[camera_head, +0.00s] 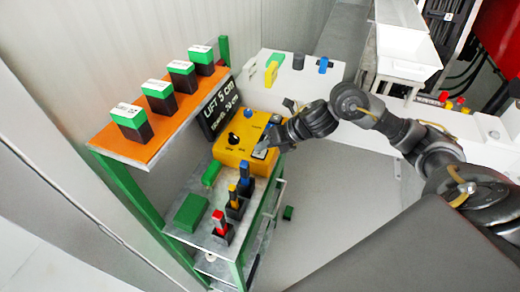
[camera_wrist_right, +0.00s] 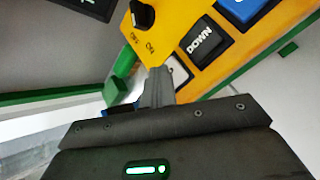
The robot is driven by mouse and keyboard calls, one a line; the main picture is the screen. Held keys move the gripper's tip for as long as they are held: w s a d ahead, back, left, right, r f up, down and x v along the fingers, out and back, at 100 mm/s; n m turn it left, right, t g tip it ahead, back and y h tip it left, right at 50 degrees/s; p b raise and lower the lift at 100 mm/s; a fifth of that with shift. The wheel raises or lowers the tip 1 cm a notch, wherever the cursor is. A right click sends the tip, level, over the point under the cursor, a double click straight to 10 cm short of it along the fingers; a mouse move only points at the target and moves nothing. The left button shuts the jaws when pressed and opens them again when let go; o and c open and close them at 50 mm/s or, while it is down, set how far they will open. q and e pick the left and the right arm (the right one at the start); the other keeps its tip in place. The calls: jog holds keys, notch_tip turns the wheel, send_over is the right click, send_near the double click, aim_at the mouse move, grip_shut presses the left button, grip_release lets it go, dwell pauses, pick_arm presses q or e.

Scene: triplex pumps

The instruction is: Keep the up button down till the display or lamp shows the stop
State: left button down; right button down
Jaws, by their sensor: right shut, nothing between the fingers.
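A yellow control box (camera_head: 229,147) stands on the green-framed bench, with a black knob (camera_head: 233,139) on top. In the right wrist view, a black button marked DOWN (camera_wrist_right: 201,41) sits beside a blue button (camera_wrist_right: 243,8). A pale button (camera_wrist_right: 179,73) is partly hidden by my fingers; its label cannot be read, so I cannot tell whether it is the up button. My right gripper (camera_wrist_right: 158,72) is shut and empty, its tips at the pale button; contact is unclear. A dark display (camera_head: 215,102) reads "LIFT 5 CM"; its lower line is unclear. My left gripper is out of view.
An orange shelf (camera_head: 152,144) holds several green-topped black blocks. Red, yellow and blue-handled items (camera_head: 233,203) stand at the bench front, near a green block (camera_head: 190,212). A white surface (camera_head: 300,80) lies behind the box. The floor (camera_head: 345,195) to the right is mostly clear.

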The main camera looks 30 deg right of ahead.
aim_at(264, 152)
jog(key=shift+r, duration=0.1)
dwell(0.6)
jog(key=shift+r+p, duration=0.75)
jog(key=shift+r, duration=0.1)
notch_tip(264, 152, up, 5)
jog(key=p, duration=0.4)
dwell(0.4)
